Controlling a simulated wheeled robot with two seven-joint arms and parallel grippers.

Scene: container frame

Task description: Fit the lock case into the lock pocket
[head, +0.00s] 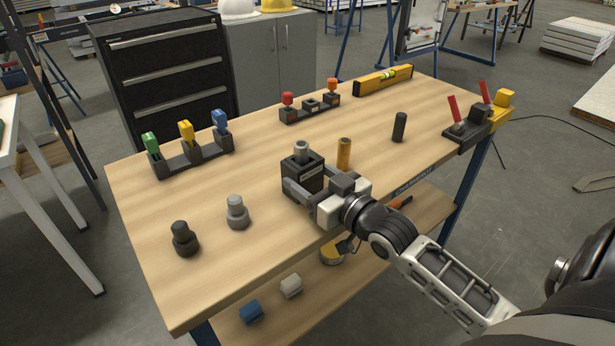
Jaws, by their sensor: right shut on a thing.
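My right gripper (308,183) is at the front middle of the wooden bench, its fingers around a dark box-shaped block (303,170) with a small pale label. It is shut on this block. A grey cylinder (301,150) stands upright in the block's top; how deep it sits is hidden. The block appears to be on or just above the bench top. I cannot tell for sure which part is the lock case or where the lock pocket is. My left gripper is not in view.
A brass cylinder (344,153) stands just right of the block, and a black cylinder (399,126) farther right. Grey (237,212) and dark (185,239) knobbed pieces stand left. Holders with coloured pieces (190,157) and red-orange pieces (310,107), plus a yellow level (383,80), sit behind.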

